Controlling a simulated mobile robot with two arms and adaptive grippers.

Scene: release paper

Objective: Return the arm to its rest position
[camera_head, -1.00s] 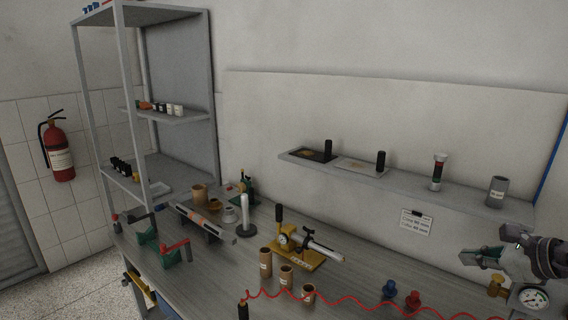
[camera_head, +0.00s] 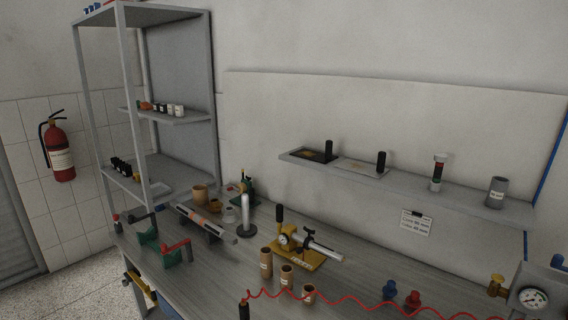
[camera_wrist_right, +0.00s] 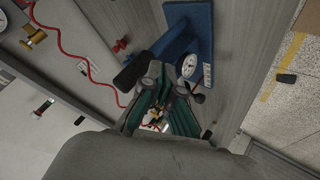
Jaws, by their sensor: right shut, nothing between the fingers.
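My right gripper (camera_wrist_right: 162,86) shows in the right wrist view, its fingers together with nothing held between them. It is out of the head view. In the wrist view a blue device with a round gauge (camera_wrist_right: 190,64) lies just beyond the fingertips in the picture; I cannot tell the exact gap. My left gripper is in neither view.
The workbench (camera_head: 215,272) carries a yellow pump-like tool (camera_head: 297,250), cardboard tubes (camera_head: 266,262) and a red coiled hose (camera_head: 350,300). A gauge unit (camera_head: 532,300) stands at the right edge. A wall shelf (camera_head: 410,184) runs above. Floor (camera_wrist_right: 285,110) shows beside the bench.

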